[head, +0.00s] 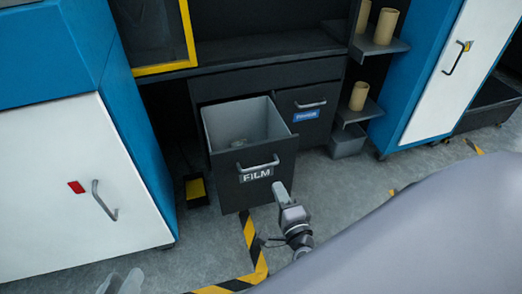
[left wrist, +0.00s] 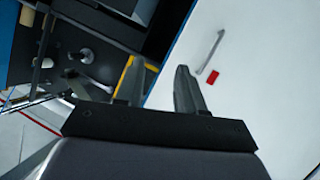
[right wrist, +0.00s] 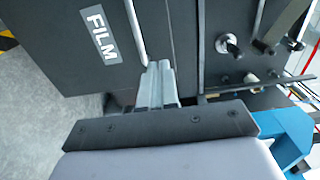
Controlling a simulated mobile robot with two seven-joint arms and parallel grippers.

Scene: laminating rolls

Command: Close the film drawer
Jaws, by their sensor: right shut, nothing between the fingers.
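The dark film drawer (head: 252,181) stands pulled out of the cabinet, its grey inside visible with a small pale item in it. Its front carries a FILM label and a bar handle (head: 258,164). The drawer front (right wrist: 85,35) and handle (right wrist: 135,35) also show in the right wrist view. My right gripper (head: 279,188) is shut and empty, its fingertips (right wrist: 158,65) close to the drawer front beside one end of the handle; contact cannot be told. My left gripper (head: 122,280) is low at the left, away from the drawer; its fingers (left wrist: 158,75) are apart and empty.
A second drawer (head: 308,101) with a blue label is shut to the right. A blue and white cabinet (head: 75,180) stands at the left, another (head: 430,80) at the right. Shelves with cardboard tubes (head: 385,26) stick out at the right. Striped tape (head: 250,240) marks the floor.

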